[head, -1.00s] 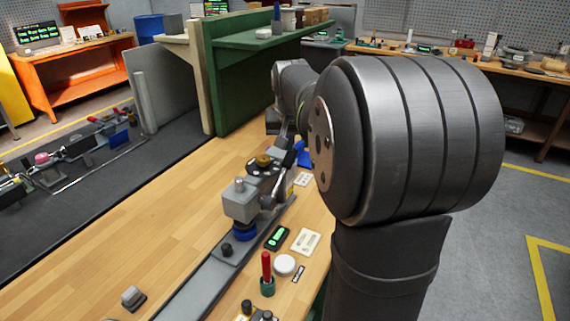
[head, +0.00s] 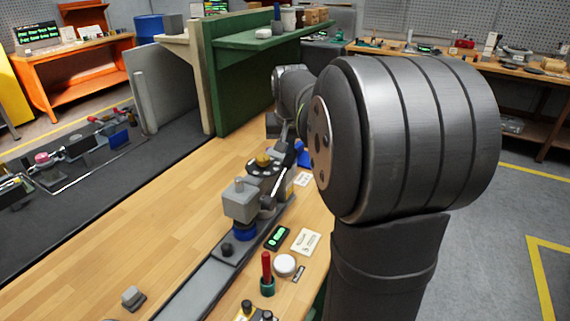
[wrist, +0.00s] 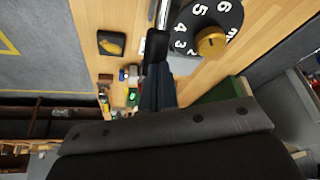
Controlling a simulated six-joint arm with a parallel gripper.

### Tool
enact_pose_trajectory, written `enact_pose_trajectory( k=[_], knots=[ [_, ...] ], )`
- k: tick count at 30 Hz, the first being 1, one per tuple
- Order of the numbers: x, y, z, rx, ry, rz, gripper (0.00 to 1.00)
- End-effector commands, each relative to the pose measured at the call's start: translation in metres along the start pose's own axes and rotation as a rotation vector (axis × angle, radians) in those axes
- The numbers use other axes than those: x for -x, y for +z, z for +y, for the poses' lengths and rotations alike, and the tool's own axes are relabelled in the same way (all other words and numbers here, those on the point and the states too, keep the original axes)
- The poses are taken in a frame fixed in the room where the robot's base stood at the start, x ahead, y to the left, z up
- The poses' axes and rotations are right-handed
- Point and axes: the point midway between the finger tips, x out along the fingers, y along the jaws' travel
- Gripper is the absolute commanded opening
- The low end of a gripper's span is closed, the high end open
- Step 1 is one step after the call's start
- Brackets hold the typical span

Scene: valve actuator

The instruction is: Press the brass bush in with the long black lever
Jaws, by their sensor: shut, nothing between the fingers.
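A black numbered dial (head: 266,169) carries a brass-coloured round piece (head: 263,159). I cannot tell whether that piece is the bush. In the wrist view the dial (wrist: 222,22) and its brass piece (wrist: 211,41) lie at the upper right. The black lever (wrist: 157,45) with a bright metal rod (wrist: 163,14) stands beside the dial, in line with my gripper (wrist: 156,76). My gripper is shut and empty, its fingertips close to the lever's black end. I cannot tell whether they touch. In the head view my arm hides most of the gripper.
A grey block (head: 240,203) on a blue collar (head: 244,231) stands on the grey rail (head: 205,283), in front of the dial. A red-handled tool (head: 266,268), white round piece (head: 285,265) and labelled cards are at right.

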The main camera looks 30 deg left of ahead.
Motion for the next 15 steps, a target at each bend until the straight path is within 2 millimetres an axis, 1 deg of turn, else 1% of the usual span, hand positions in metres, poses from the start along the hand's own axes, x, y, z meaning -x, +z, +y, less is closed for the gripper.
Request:
enact_pose_trajectory(
  k=[15],
  knots=[
    [-0.013,-0.001,0.004,0.000,0.000,-0.001,0.00]
  ],
)
